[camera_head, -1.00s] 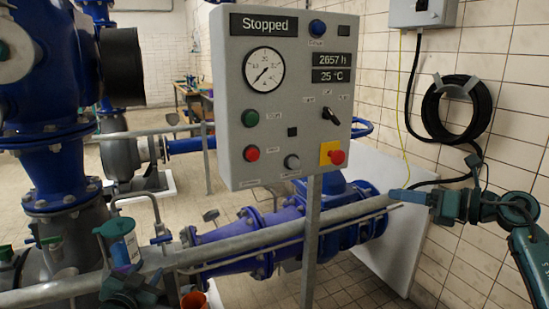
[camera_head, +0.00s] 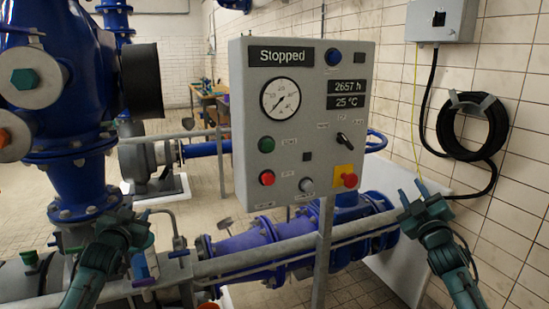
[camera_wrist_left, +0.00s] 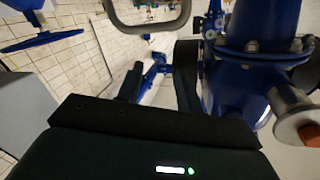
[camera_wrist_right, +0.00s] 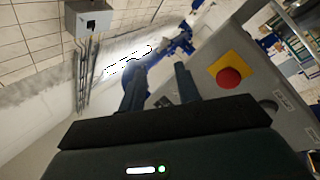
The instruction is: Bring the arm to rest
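My left gripper (camera_head: 134,212) is raised at the lower left of the head view, in front of the blue pipework. In the left wrist view its two dark fingers (camera_wrist_left: 158,82) stand apart with nothing between them. My right gripper (camera_head: 412,192) is raised right of the control panel, in front of the tiled wall. In the right wrist view its fingers (camera_wrist_right: 160,84) also stand apart and empty. The grey control panel (camera_head: 220,140) reads "Stopped". Its red emergency button on a yellow plate (camera_head: 349,180) also shows in the right wrist view (camera_wrist_right: 230,78). Neither gripper touches the panel.
A grey rail (camera_head: 270,260) crosses below the panel, past the panel's post (camera_head: 322,262). Large blue pipework (camera_head: 62,185) stands at the left. A black coiled hose (camera_head: 443,125) hangs on the right wall under a grey box (camera_head: 441,20).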

